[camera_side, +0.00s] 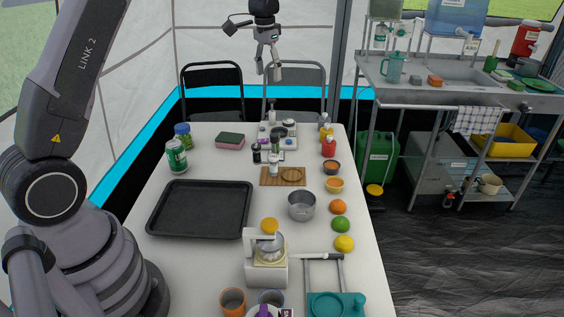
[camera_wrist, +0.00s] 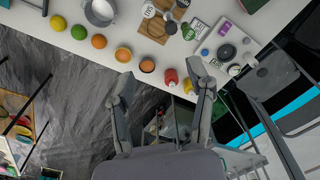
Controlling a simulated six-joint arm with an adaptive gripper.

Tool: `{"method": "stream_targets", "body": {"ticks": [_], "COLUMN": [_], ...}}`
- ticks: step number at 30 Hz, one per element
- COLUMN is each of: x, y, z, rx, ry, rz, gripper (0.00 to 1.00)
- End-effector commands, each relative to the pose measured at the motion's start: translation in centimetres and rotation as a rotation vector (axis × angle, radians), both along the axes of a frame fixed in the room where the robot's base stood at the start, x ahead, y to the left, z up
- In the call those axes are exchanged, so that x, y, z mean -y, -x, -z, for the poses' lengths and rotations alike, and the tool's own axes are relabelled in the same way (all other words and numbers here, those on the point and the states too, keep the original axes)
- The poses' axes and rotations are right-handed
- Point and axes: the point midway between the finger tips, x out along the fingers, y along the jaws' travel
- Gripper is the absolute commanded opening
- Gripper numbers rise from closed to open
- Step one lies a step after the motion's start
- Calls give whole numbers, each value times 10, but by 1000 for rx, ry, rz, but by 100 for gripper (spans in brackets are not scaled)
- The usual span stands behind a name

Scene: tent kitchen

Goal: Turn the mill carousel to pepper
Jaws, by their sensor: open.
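A white base (camera_side: 265,129) with a dark round part (camera_side: 289,122) stands near the far end of the table; I take it to be the mill carousel. In the wrist view its dark disc (camera_wrist: 227,52) and purple and green labels (camera_wrist: 224,28) show, too small to read. Small dark-topped bottles (camera_side: 257,152) stand at its near side. They also show in the wrist view (camera_wrist: 170,28). I cannot tell which is pepper or which way the carousel faces. My gripper (camera_side: 273,76) is open and empty, high above the table's far end. It also shows in the wrist view (camera_wrist: 161,76).
A red bottle (camera_side: 328,146) and a yellow bottle (camera_side: 326,131) stand right of the base. A wooden board (camera_side: 296,182), pot (camera_side: 302,206), bowls and fruit lie nearer. A black tray (camera_side: 200,210) fills the left. Two chairs (camera_side: 211,70) stand behind the table.

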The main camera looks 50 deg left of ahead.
Motion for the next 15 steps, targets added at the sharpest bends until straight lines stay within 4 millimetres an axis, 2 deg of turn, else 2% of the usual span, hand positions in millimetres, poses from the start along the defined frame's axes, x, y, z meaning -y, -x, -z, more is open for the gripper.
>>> {"method": "stream_targets", "body": {"ticks": [1, 4, 8, 11, 15], "x": [-7, -15, -20, -21, -20], "y": [-12, -26, -34, -34, -33], "z": [20, 45, 61, 69, 91], "rx": [-24, -49, -64, -69, -69], "ry": [4, 8, 11, 12, 13], "rz": [-2, 0, 0, 0, 1], "gripper": [54, 54, 54, 54, 54]}}
